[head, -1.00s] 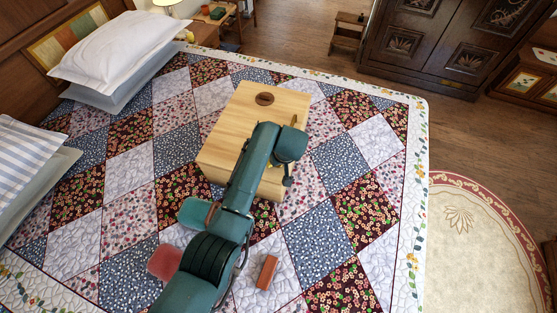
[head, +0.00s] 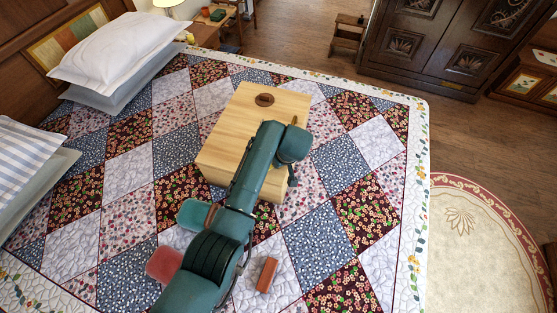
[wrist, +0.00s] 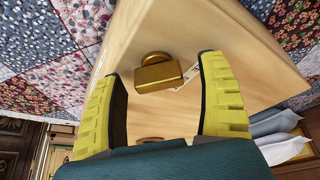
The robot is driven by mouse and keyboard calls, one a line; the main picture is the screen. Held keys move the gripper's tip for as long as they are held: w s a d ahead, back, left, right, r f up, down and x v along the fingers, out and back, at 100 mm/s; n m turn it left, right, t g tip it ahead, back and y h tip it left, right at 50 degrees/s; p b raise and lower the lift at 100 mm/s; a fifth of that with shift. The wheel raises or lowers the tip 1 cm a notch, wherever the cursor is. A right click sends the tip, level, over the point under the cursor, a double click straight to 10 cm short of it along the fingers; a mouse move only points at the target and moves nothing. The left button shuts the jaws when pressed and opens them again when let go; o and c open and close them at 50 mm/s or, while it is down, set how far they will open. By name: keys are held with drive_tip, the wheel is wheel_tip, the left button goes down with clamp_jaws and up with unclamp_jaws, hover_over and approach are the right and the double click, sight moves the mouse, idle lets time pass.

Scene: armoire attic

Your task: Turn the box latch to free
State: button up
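The light wooden box (head: 225,140) sits on the patchwork quilt. Its brass latch (wrist: 160,76) shows in the wrist view as a rounded piece and a blocky piece on a pale wood face. My gripper (wrist: 158,66) has its yellow fingers spread, one on either side of the latch. Gaps show between the latch and both fingers, so it holds nothing. I cannot tell the latch's exact turn angle or its depth from the fingertips. In the head view my arm covers the latch and most of the gripper.
A dark round spot (head: 265,100) marks the box top. A small reddish-brown block (head: 267,274) lies on the quilt (head: 320,235) near my arm. Pillows (head: 120,48) lie at the left. A dark armoire (head: 430,45) stands beyond the bed.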

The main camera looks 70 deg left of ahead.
drive_tip(key=shift+r, duration=0.1)
drive_tip(key=v, duration=1.2)
